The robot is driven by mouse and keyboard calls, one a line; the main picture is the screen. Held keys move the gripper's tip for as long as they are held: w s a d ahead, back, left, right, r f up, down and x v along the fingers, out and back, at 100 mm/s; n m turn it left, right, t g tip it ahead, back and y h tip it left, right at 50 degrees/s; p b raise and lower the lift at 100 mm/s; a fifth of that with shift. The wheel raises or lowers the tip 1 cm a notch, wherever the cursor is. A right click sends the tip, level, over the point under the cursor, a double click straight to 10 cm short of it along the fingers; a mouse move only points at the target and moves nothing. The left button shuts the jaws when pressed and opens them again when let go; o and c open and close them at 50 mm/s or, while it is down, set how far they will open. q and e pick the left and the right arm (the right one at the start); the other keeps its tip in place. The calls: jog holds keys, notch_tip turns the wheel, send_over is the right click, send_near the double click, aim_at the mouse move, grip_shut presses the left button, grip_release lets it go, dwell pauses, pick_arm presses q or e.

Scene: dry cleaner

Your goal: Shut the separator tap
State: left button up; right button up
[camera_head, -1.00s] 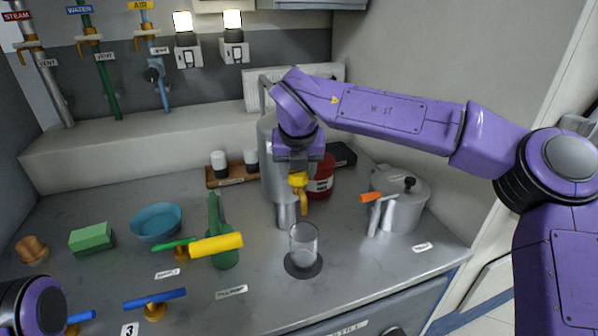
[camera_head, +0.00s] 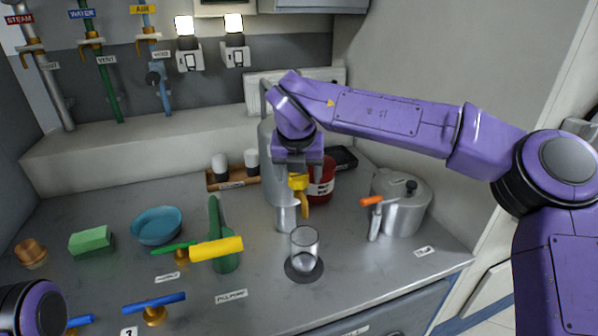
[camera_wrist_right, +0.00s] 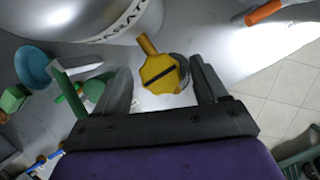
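The separator (camera_head: 268,165) is a grey metal cylinder on the counter, partly hidden behind my right arm. Its yellow tap (camera_head: 306,208) is on the front, above a clear glass (camera_head: 304,240) standing on a dark round mat (camera_head: 290,270). My right gripper (camera_head: 298,172) points down at the tap. In the right wrist view, the yellow tap (camera_wrist_right: 160,76), with a dark bar across its face, lies between the spread fingers of the gripper (camera_wrist_right: 162,72). Gaps show on both sides, so it is not clamped. Only a purple part of my left arm shows at the bottom left.
A metal pot (camera_head: 404,205) with an orange-ended lever (camera_head: 371,200) stands to the right. A red container (camera_head: 321,180) is behind the gripper. Counter between glass and pot is clear.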

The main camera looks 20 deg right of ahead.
jog(key=v, duration=1)
jog(key=shift+r, duration=0.25)
jog(key=shift+s, duration=0.1)
